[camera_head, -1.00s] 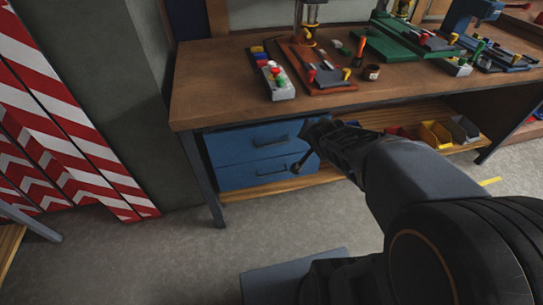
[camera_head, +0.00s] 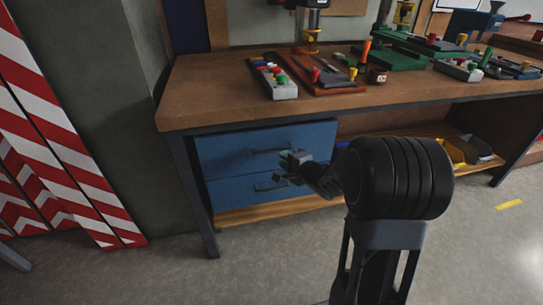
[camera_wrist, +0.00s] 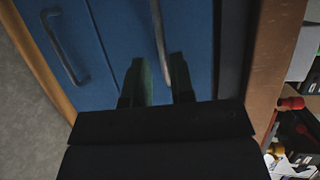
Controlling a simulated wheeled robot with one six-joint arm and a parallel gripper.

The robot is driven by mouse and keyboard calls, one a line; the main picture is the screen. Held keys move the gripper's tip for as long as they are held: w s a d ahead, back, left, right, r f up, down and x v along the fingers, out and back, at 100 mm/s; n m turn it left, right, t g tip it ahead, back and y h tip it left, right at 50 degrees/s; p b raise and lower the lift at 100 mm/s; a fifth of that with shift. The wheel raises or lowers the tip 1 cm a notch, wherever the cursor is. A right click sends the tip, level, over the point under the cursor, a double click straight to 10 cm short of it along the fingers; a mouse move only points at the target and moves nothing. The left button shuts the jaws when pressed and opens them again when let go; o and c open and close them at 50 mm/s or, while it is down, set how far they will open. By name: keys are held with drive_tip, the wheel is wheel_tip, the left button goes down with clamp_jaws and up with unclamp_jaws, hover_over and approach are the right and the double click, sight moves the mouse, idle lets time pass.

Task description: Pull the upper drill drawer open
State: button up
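The upper blue drawer (camera_head: 225,150) is under the left part of the workbench and appears shut. Its dark bar handle (camera_head: 266,151) faces me. The lower blue drawer (camera_head: 230,189) has a similar handle (camera_head: 268,187) and also looks shut. My gripper (camera_head: 290,160) is at the right end of the upper handle. In the wrist view my gripper (camera_wrist: 157,80) is open, with its two fingers apart and the upper handle (camera_wrist: 158,35) running between them. Whether a finger touches the handle cannot be told. The lower handle (camera_wrist: 62,48) lies left of the fingers there.
The workbench top (camera_head: 215,95) overhangs the drawers and carries several tool boards. A bench leg (camera_head: 197,195) stands left of the drawers. A low wooden shelf (camera_head: 270,210) runs beneath them. Yellow bins (camera_head: 450,152) sit at the right. The floor (camera_head: 260,265) in front is clear.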

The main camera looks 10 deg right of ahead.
sight(272, 151)
drive_tip(key=b+x, duration=0.2)
drive_tip(key=x, duration=0.6)
clamp_jaws()
